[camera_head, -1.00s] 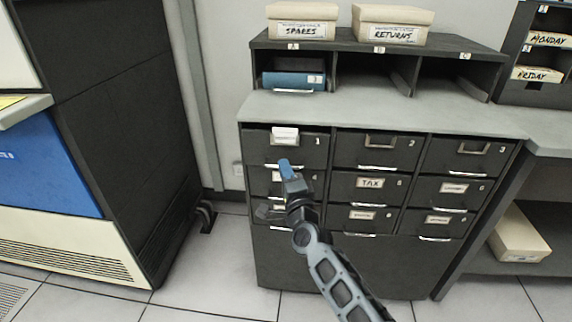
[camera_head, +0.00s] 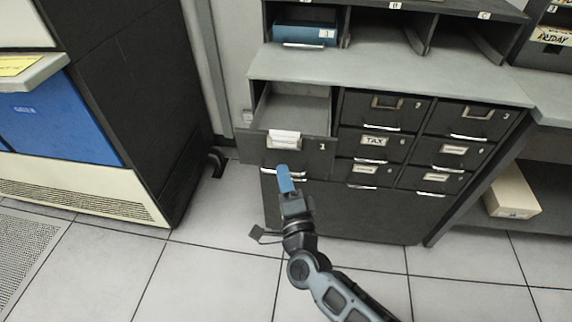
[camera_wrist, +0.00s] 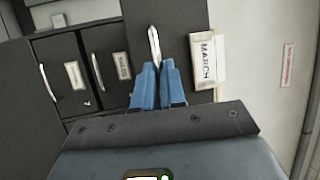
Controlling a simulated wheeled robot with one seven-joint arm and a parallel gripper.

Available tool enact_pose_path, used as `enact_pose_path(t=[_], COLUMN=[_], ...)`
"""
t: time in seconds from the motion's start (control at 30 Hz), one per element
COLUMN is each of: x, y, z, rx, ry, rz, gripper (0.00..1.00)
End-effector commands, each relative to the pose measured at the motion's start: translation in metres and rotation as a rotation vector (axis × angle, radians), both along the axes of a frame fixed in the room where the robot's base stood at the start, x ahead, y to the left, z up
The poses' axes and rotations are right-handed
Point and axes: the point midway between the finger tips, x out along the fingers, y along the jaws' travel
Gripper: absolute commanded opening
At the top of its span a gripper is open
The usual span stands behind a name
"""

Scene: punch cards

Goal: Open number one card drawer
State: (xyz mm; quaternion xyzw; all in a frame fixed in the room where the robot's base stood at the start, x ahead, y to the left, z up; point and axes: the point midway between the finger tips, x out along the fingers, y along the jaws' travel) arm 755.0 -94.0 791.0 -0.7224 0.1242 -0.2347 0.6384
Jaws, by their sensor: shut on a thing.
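The number one card drawer (camera_head: 312,150), dark grey with a "1" on its front, is the top left drawer of the cabinet. It stands pulled well out, and its interior (camera_head: 302,103) looks empty where visible. A white card reading MARCH (camera_wrist: 208,58) sits on its front and also shows in the head view (camera_head: 284,139). My gripper (camera_head: 285,172), with blue fingers, is at the lower edge of the drawer front. In the wrist view my gripper (camera_wrist: 154,70) is shut on the drawer's silver handle (camera_wrist: 154,42). The fingers hide part of the handle.
The neighbouring drawers, such as number two (camera_head: 385,107) and TAX (camera_head: 374,142), are shut. A grey counter (camera_head: 390,75) lies above them. A dark machine cabinet (camera_head: 130,100) stands at left. The tiled floor (camera_head: 200,270) in front is clear.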

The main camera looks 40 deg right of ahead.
Motion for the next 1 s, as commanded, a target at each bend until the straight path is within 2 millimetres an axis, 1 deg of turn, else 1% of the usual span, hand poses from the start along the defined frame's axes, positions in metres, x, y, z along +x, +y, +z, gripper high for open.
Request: enact_pose_path(t=[0.4,0.43,0.67,0.9,1.0], x=[-0.0024,-0.0023,-0.0018,-0.0021,-0.0068], y=[0.0023,0.0024,0.0021,0.0023,0.005], z=[-0.002,-0.002,-0.0011,-0.0007,-0.0024], rx=[0.001,0.001,0.001,0.0,0.0], ry=[0.003,0.003,0.002,0.001,0.001], rz=[0.001,0.001,0.0,0.0,0.001], gripper=[0.0,0.13,0.35,0.35,0.35])
